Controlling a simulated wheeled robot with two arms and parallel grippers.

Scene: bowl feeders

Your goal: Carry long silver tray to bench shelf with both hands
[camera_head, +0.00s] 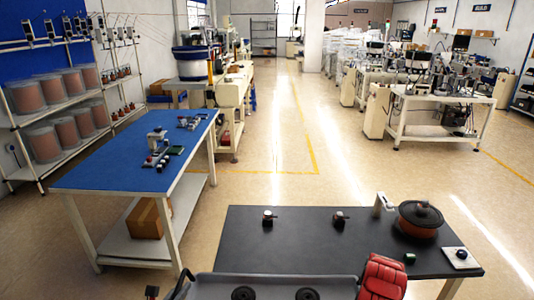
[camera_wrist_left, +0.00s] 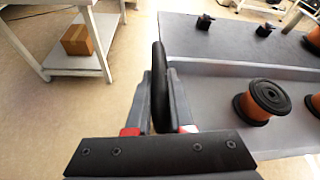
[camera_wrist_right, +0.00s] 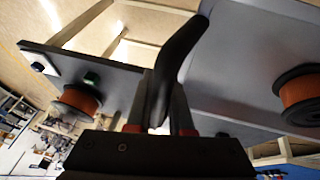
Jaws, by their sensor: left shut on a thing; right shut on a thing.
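The long silver tray (camera_head: 276,281) shows at the bottom of the head view, with two dark-topped copper spools in it. In the left wrist view, my left gripper (camera_wrist_left: 159,122) is shut on the tray's black upright handle (camera_wrist_left: 160,75). In the right wrist view, my right gripper (camera_wrist_right: 162,118) is shut on the other black handle (camera_wrist_right: 180,55). One spool (camera_wrist_left: 262,103) shows in the left wrist view and another (camera_wrist_right: 301,95) in the right. The blue bench (camera_head: 110,165) stands left, with a white lower shelf (camera_head: 130,245). The tray's near side is cut off.
The black table (camera_head: 240,240) lies just beyond the tray; I cannot tell if they touch. It holds small black parts, a large copper spool (camera_head: 420,222) and a white pad (camera_head: 461,257). A cardboard box (camera_head: 149,217) occupies part of the shelf. Floor between bench and table is clear.

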